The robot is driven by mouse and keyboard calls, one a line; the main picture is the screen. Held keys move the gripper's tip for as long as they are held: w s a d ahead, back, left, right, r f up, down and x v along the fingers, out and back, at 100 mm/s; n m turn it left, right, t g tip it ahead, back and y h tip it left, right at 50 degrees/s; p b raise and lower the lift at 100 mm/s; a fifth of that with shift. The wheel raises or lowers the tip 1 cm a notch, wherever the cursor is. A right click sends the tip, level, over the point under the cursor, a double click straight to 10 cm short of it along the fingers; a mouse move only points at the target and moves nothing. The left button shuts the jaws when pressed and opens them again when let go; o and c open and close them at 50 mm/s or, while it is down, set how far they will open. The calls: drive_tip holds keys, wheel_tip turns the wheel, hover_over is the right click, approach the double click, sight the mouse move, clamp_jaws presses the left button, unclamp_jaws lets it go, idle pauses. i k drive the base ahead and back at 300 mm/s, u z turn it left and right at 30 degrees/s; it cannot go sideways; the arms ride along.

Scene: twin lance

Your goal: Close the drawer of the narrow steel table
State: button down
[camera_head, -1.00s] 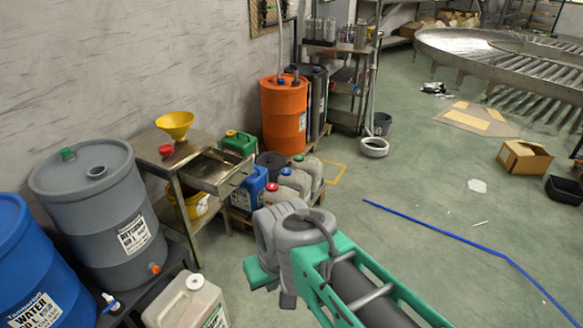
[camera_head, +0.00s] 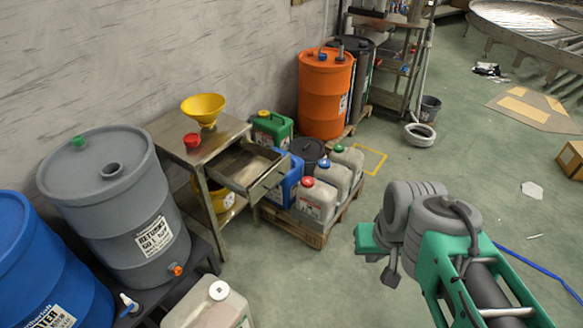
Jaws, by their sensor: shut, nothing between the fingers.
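The narrow steel table (camera_head: 168,138) stands against the wall at left centre, beside the grey drum. Its steel drawer (camera_head: 262,187) is pulled out toward the right and front, its inside visible and empty. The drawer's front panel (camera_head: 272,180) faces the jugs, and its outer end is close to the blue jug. My arm, green and grey, is at the lower right, apart from the drawer with floor between them. I cannot make out my gripper's fingers in this view.
A yellow funnel (camera_head: 204,108) and a red cup (camera_head: 192,141) sit on the tabletop. Several jugs stand on a pallet (camera_head: 308,232) right of the drawer. A grey drum (camera_head: 112,205) and a white jug (camera_head: 212,305) are at left front.

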sight(247, 168)
drive_tip(key=u, duration=0.5)
drive_tip(key=i, duration=0.85)
drive_tip(key=u, duration=0.8)
